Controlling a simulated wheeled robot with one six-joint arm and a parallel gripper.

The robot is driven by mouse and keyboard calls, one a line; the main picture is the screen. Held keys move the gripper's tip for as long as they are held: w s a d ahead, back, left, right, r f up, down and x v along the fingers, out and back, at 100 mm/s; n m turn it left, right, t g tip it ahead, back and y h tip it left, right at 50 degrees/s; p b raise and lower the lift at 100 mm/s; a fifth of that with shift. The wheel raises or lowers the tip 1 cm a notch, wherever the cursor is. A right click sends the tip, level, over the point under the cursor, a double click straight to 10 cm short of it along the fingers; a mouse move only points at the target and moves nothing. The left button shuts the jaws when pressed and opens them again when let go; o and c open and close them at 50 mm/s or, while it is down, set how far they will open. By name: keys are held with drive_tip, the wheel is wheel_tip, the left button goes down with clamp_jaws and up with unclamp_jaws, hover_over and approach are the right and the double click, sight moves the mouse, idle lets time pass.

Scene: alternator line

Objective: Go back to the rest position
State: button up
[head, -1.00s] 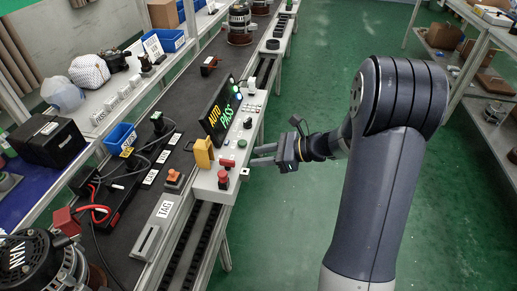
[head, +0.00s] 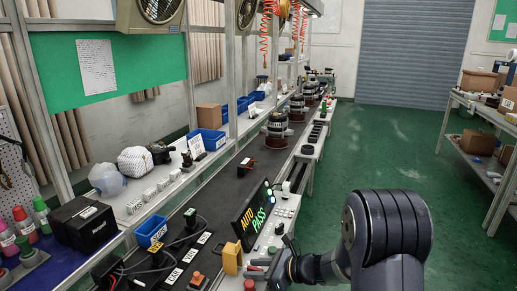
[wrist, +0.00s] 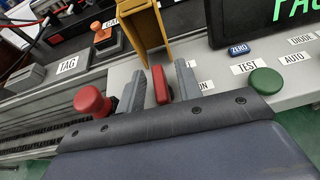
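My gripper (wrist: 160,88) is open in the wrist view, its two grey fingers apart over the control panel's edge. A red part (wrist: 160,85) shows between the fingers, with a gap on each side; I cannot tell its depth relative to them. In the head view my gripper (head: 262,268) is low in the picture, beside the panel, with my arm reaching in from the right. Nothing is seen held. The display (head: 249,216) reads AUTO PASS.
A red mushroom button (wrist: 92,102), a green button (wrist: 265,81) and a yellow upright part (wrist: 146,25) are close around the fingers. Alternators (head: 277,126) stand along the line behind. Green floor (head: 365,150) is clear on the right, before a shelf rack (head: 488,115).

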drive_tip(key=shift+m+t, duration=0.5)
drive_tip(key=shift+t, duration=0.1)
drive_tip(key=shift+r+n+g, duration=0.1)
drive_tip(key=shift+n+g, duration=0.2)
